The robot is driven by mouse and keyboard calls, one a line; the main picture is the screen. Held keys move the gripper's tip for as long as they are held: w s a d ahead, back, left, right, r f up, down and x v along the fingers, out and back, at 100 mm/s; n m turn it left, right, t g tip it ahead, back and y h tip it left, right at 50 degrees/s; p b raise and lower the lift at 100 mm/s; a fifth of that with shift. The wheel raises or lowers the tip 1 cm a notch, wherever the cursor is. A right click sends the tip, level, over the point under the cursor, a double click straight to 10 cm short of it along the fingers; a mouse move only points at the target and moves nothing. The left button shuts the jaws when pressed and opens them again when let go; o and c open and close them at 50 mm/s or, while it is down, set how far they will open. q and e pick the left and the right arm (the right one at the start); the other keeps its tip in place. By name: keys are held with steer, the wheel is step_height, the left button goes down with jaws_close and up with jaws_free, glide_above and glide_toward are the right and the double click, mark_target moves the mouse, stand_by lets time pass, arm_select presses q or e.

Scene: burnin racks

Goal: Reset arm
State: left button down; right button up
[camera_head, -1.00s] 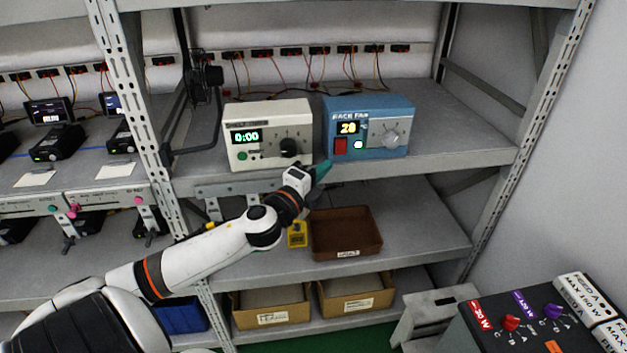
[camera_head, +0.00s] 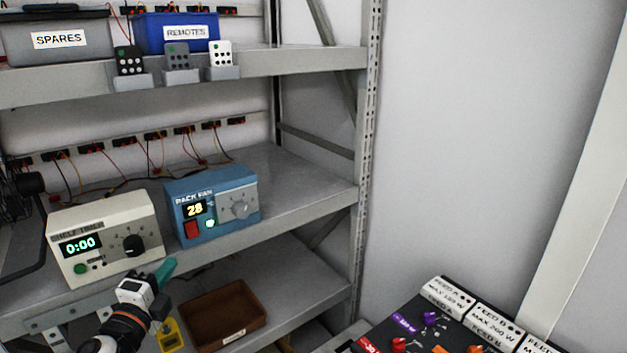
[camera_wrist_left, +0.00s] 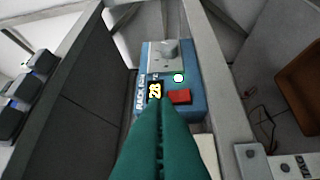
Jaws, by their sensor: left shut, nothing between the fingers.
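My left gripper (camera_head: 166,272) is in front of the shelf edge in the head view, below the gap between the cream shelf timer and the blue rack fan box. Its green fingers are together and empty; they also show in the left wrist view (camera_wrist_left: 165,112), pointing toward the rack fan box (camera_wrist_left: 168,50). In the head view the rack fan box (camera_head: 222,222) shows 28, with a red switch and a grey knob. The shelf timer (camera_head: 105,225) shows 0:00, with a green button and a black knob. My right gripper is out of view.
A brown tray (camera_head: 226,318) sits on the shelf below, with a yellow tag (camera_head: 170,338) beside it. A control panel (camera_head: 400,340) with coloured knobs stands at the lower right. Three remotes (camera_head: 178,62), a blue remotes bin (camera_head: 176,34) and a grey spares bin (camera_head: 58,42) are above.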

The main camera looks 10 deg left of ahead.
arm_select(q)
steer(key=s+d+f+n+g+y, duration=0.1)
steer(key=s+d+f+n+g, duration=0.2)
steer(key=s+f+n+g, duration=0.45)
steer(key=s+d+f+n+g+y, duration=0.25)
steer(key=s+f+n, duration=0.25)
steer(key=f, duration=0.5)
steer(key=s+d+f+n+g+h, duration=0.4)
steer(key=s+d+f+g+h, duration=0.15)
steer(key=s+d, duration=0.7)
step_height(320, 180, down, 27)
steer(key=s+g+b, duration=0.1)
steer(key=s+a+f+g+b, duration=0.1)
steer(key=s+a+f, duration=0.1)
steer(key=s+f, duration=1.4)
steer(key=shift+s+a+f+m+y, duration=0.3)
steer(key=shift+f+m, duration=0.15)
steer(key=shift+f, duration=0.35)
steer(key=shift+g, duration=0.25)
